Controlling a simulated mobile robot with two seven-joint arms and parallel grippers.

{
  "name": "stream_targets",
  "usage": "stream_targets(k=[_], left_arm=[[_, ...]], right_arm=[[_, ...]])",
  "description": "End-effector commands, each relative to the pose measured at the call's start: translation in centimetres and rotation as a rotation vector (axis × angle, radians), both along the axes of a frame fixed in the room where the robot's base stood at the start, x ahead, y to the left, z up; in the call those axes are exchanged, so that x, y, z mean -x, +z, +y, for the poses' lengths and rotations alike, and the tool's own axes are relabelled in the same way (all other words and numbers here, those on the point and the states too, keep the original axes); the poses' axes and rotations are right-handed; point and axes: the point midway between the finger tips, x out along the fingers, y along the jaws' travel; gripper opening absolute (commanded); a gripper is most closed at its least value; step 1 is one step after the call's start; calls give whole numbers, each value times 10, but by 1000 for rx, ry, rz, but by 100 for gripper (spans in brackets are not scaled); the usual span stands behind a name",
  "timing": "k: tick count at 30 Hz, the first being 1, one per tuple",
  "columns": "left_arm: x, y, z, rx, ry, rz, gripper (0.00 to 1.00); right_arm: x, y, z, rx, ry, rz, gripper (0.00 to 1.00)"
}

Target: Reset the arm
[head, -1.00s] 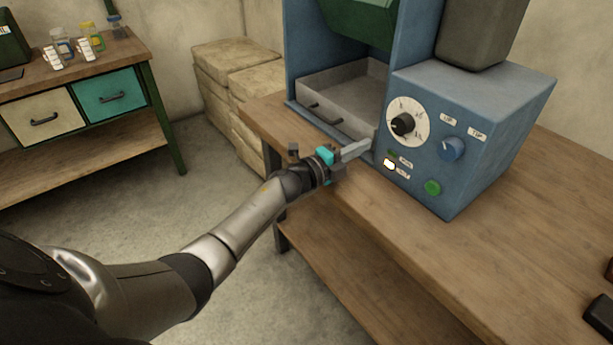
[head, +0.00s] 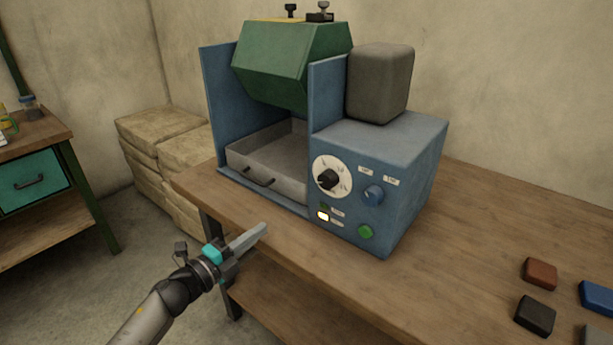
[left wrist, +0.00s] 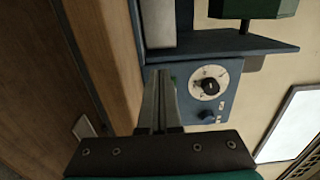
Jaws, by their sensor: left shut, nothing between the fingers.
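My left gripper (head: 250,238) is shut and empty in the head view. It is over the front edge of the wooden workbench (head: 290,250), apart from the blue machine (head: 385,205). In the left wrist view the closed fingers (left wrist: 160,95) point toward the machine's front panel, with its dial (left wrist: 208,86) and knob. The machine's metal tray (head: 240,172) sits under a raised green hood (head: 290,65). A yellow-white light (head: 322,216) is lit above and left of a green button (head: 365,232). My right gripper is not in view.
Several small blocks lie at the bench's right, including a brown one (head: 540,272) and a black one (head: 535,315). Stacked pale sacks (head: 165,145) stand behind the bench at left. Another bench has a teal drawer (head: 35,182). The bench top before the machine is clear.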

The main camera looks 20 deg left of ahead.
Motion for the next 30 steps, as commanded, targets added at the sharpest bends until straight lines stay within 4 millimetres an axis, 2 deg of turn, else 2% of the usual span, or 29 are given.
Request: stream_targets(k=[5,10,14,20,23,30], left_arm=[[1,1,0,41,44,11,0],[8,1,4,197,214,67,0],[23,-6,8,357,376,153,0],[63,-31,8,594,613,345,0],[90,-46,2,702,722,465,0],[171,-78,-31,910,951,809,0]], right_arm=[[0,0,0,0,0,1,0],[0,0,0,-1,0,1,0],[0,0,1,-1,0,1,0],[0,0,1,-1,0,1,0],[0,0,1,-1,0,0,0],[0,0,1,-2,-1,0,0]])
